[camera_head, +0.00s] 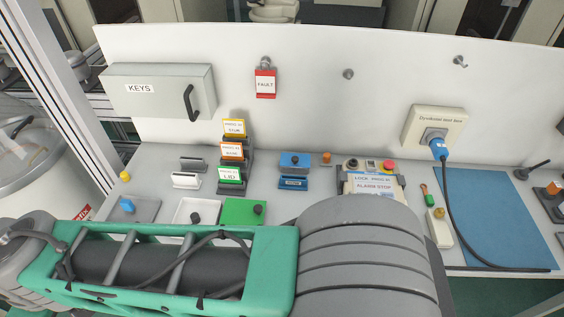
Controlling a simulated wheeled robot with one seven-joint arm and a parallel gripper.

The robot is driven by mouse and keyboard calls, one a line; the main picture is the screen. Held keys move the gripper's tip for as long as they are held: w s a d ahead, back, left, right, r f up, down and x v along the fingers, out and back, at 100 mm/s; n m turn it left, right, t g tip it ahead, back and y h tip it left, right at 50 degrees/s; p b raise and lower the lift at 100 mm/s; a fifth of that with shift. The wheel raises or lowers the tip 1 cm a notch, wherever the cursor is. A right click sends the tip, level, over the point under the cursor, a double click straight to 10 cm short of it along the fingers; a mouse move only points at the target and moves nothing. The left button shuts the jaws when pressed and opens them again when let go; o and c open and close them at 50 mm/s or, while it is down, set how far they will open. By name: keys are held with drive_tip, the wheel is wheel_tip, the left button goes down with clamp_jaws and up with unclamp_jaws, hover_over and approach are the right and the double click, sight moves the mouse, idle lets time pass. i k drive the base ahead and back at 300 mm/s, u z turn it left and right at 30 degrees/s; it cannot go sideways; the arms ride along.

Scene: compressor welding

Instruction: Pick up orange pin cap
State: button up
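A small orange cylinder (326,158), which looks like the orange pin cap, stands on the grey worktop near the white back panel. It is just right of a blue block (295,160) and left of the alarm stop box. Another small orange piece (554,188) sits on a dark block at the far right; I cannot tell what it is. My green and grey arm crosses the bottom of the view, in front of the worktop. My gripper is not in view.
Labelled yellow, orange and green holders (232,152) stand left of centre. The alarm stop box (372,185) has a red button. A black cable from a blue plug (437,146) lies across the blue mat (505,215). A grey KEYS box (160,92) hangs at left.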

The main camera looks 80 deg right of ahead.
sight(327, 156)
drive_tip(key=u, duration=0.15)
drive_tip(key=k, duration=1.1)
drive_tip(key=z, duration=0.4)
